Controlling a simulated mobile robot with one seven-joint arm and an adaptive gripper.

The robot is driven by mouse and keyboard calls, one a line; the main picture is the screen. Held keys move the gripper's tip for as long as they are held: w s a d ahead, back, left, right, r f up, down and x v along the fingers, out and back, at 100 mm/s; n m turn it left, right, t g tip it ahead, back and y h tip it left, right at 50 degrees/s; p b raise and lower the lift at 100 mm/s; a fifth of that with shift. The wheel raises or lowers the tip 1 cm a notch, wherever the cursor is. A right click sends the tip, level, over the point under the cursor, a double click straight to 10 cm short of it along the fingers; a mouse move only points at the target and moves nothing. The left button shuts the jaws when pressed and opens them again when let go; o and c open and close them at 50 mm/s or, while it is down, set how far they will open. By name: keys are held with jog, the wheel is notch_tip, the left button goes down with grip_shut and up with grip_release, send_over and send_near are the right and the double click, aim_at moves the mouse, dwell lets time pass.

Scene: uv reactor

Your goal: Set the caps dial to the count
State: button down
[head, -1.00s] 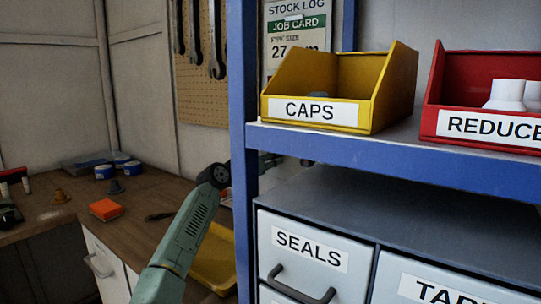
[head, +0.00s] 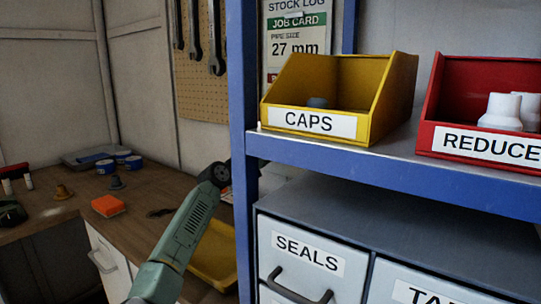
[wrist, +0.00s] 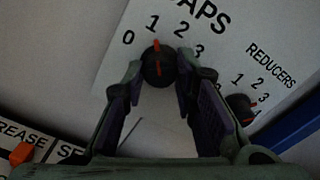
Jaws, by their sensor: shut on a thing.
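The caps dial (wrist: 158,65) is a round black knob with a red pointer, in the wrist view on a white panel (wrist: 225,50) under the word CAPS. Marks 0, 1, 2 and 3 curve around it. The pointer is close to the 1. My gripper (wrist: 160,72) has a finger on each side of the knob and is shut on it. In the head view the gripper is hidden behind the blue shelf post. The yellow CAPS bin (head: 285,108) stands on the shelf; one grey-blue cap (head: 317,102) shows inside, and its front wall hides part of the floor.
A REDUCERS dial (wrist: 241,107) sits right of the caps dial. A red REDUCERS bin (head: 437,105) with white fittings stands beside the yellow bin. The blue shelf post (head: 241,120) stands close to my arm. A workbench (head: 65,215) with small items is at left.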

jog(key=c, duration=1.3)
grip_release()
jog(key=v, duration=1.2)
jog(key=shift+d, duration=0.1)
